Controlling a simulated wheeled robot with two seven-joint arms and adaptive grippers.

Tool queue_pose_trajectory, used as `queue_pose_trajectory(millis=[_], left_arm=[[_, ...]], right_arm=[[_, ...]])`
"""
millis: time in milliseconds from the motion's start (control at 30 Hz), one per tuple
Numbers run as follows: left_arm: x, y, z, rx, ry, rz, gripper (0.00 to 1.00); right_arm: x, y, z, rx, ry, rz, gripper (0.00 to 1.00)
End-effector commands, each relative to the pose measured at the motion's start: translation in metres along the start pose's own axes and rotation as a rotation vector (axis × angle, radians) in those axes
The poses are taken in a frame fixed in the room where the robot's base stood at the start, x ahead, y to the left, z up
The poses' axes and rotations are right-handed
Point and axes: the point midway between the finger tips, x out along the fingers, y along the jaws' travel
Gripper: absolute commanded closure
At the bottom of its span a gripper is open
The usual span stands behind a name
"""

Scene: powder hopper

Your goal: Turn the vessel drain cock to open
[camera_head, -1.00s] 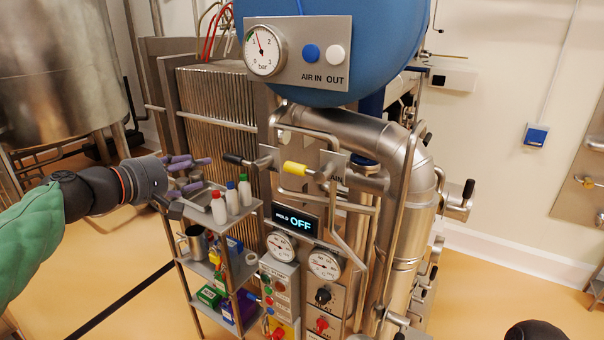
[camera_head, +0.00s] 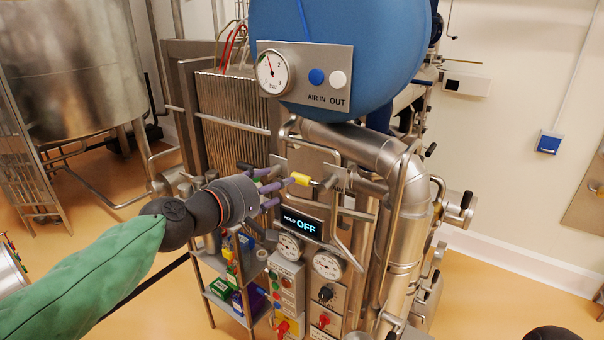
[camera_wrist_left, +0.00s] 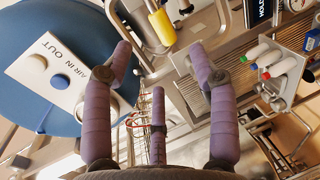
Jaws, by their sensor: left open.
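A lever with a yellow sleeve (camera_head: 300,179), which I take for the drain cock, sits on the steel panel below the blue vessel (camera_head: 335,40). It points left in the head view. In the left wrist view the yellow sleeve (camera_wrist_left: 161,27) lies just beyond my fingertips, between the left and right fingers. My left gripper (camera_head: 282,188) is open and empty, its purple fingers spread close to the sleeve; I cannot tell whether any finger touches it. A black-handled lever (camera_head: 245,166) shows behind the fingers.
A display reading HOLD OFF (camera_head: 302,223) and gauges (camera_head: 327,264) sit below the lever. A bent pipe (camera_head: 392,170) stands close on the right.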

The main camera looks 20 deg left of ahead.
Motion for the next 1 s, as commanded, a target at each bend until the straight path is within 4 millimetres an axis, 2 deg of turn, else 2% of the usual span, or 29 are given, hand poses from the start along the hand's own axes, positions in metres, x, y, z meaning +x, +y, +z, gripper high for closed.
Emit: queue_pose_trajectory(millis=[300, 500, 700, 1000], left_arm=[[0.054, -0.002, 0.001, -0.003, -0.003, -0.004, 0.41], [0.084, -0.001, 0.000, -0.003, -0.001, -0.003, 0.41], [0.098, -0.001, 0.000, -0.001, -0.001, -0.001, 0.41], [0.100, -0.001, 0.000, -0.001, -0.001, -0.001, 0.41]], right_arm=[[-0.001, -0.001, 0.000, 0.000, 0.000, 0.000, 0.60], [-0.002, -0.001, 0.000, 0.000, 0.000, 0.000, 0.60], [-0.003, -0.001, 0.000, 0.000, 0.000, 0.000, 0.60], [-0.003, -0.001, 0.000, 0.000, 0.000, 0.000, 0.60]])
